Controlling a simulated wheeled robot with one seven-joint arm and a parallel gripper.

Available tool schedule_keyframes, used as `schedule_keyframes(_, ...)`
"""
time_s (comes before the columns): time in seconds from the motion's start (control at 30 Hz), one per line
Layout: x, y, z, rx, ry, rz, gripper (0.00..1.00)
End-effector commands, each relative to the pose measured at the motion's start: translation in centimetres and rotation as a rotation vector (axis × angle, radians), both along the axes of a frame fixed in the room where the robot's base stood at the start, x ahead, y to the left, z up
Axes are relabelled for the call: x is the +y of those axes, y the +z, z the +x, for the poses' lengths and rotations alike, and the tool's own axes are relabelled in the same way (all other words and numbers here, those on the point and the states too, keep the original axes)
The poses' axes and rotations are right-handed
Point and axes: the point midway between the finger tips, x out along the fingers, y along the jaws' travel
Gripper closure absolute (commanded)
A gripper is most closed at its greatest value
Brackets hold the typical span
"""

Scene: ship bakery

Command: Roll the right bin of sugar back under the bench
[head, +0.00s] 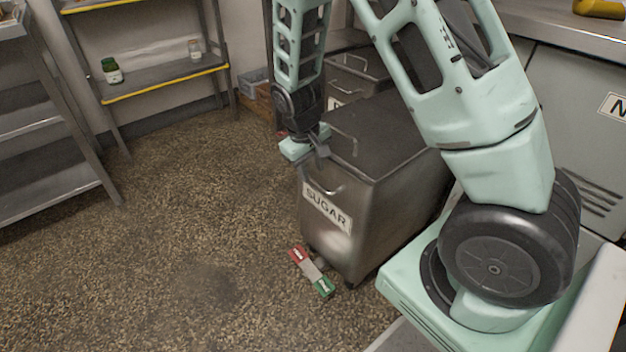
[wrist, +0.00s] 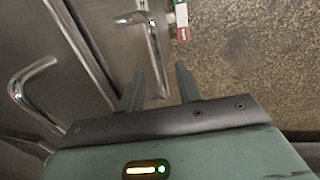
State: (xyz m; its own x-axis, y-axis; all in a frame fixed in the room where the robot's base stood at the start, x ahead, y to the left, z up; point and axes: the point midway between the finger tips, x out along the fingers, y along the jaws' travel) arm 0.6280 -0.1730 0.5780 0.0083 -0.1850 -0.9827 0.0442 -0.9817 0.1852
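The sugar bin (head: 410,135) is a steel box with a flat lid and a "SUGAR" label (head: 326,208) on its front. It stands out on the floor, partly hidden by my arm. Its front has a bar handle (head: 322,188), also seen in the wrist view (wrist: 152,38); a lid handle shows there too (wrist: 35,82). My gripper (head: 322,150) is at the bin's upper front edge. In the wrist view its two fingers (wrist: 160,80) are apart, with the front handle's lower end appearing between them. Contact cannot be told. The steel bench (head: 550,30) is at the right.
Another bin (head: 352,68) stands behind, with crates (head: 257,88) beyond. Shelving racks (head: 165,78) line the left and back. The speckled floor (head: 170,220) at left is clear.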

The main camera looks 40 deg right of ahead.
Motion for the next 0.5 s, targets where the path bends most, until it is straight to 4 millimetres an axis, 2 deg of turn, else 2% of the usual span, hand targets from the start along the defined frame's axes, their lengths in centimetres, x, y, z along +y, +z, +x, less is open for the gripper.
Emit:
schedule_keyframes(0.03, -0.2, -1.0, 0.0, 0.003, -0.002, 0.000, 0.66)
schedule_keyframes(0.2, -0.5, -2.3, 0.0, 0.001, -0.001, 0.000, 0.66)
schedule_keyframes(0.5, -0.5, -2.7, 0.0, 0.000, -0.001, 0.000, 0.66)
